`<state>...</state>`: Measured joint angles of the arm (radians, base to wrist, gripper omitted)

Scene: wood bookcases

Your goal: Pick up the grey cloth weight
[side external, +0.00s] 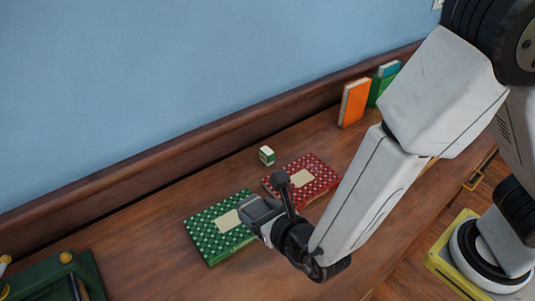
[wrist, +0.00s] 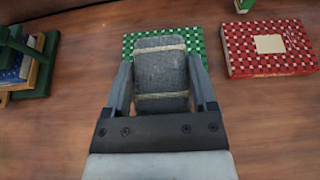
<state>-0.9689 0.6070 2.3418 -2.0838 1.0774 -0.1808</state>
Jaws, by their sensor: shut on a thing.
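The grey cloth weight (wrist: 161,73) is a rounded block with pale bands across it, seen in the wrist view. My gripper (wrist: 161,85) is shut on it, with one finger on each side. In the side external view my gripper (side external: 262,212) is over the right part of a green patterned book, and the weight is hard to make out from the dark gripper parts. I cannot tell how high the weight is above the surface.
A green patterned book (side external: 207,232) and a red patterned book (side external: 318,172) lie flat on the wooden top (side external: 150,235). A small green-and-white block (side external: 267,155) stands behind. An orange book (side external: 353,103) stands upright at the back. A green holder (wrist: 42,75) with books is at the left.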

